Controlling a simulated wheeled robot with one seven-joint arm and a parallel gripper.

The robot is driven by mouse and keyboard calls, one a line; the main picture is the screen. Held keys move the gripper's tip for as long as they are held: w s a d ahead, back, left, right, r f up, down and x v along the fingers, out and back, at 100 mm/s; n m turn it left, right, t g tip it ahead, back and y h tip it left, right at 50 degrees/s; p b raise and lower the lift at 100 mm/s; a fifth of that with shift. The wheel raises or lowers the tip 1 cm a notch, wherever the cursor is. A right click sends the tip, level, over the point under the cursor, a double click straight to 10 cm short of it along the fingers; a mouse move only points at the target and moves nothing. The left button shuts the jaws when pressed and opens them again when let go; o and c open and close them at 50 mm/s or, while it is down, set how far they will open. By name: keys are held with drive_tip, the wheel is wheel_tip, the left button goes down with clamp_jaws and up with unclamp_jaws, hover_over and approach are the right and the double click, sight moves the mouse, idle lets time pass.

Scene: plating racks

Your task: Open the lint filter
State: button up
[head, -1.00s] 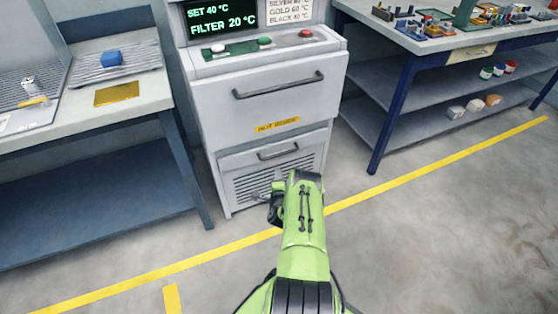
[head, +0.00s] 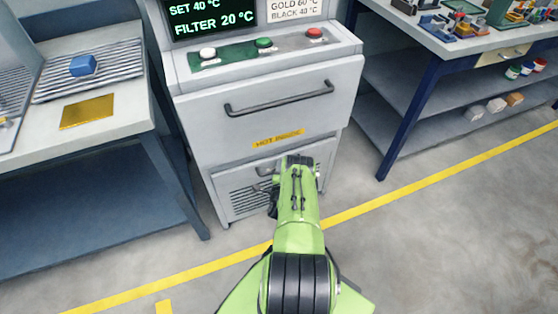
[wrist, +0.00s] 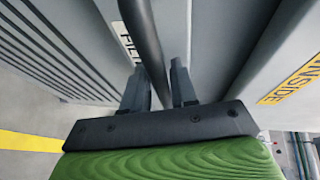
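The lint filter front (head: 240,199) is the grey louvred panel low on the cabinet, and it looks shut. Its dark bar handle (head: 263,171) is partly hidden behind my arm in the head view. In the wrist view, the louvres (wrist: 50,45) are at left and the handle (wrist: 142,28) runs down between my fingers. My gripper (wrist: 158,78) is open, with one finger on each side of the bar. Gaps show beside the bar, though I cannot tell whether either finger touches it. A partly covered label (wrist: 128,42) is on the panel.
Above the filter is a closed drawer (head: 210,125) with a long handle (head: 280,101) and a yellow hot-inside label (head: 279,139). Benches stand left (head: 125,108) and right (head: 400,95). The floor in front is clear, with a yellow line (head: 400,195).

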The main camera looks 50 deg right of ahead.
drive_tip(key=shift+c, duration=0.2)
clamp_jaws()
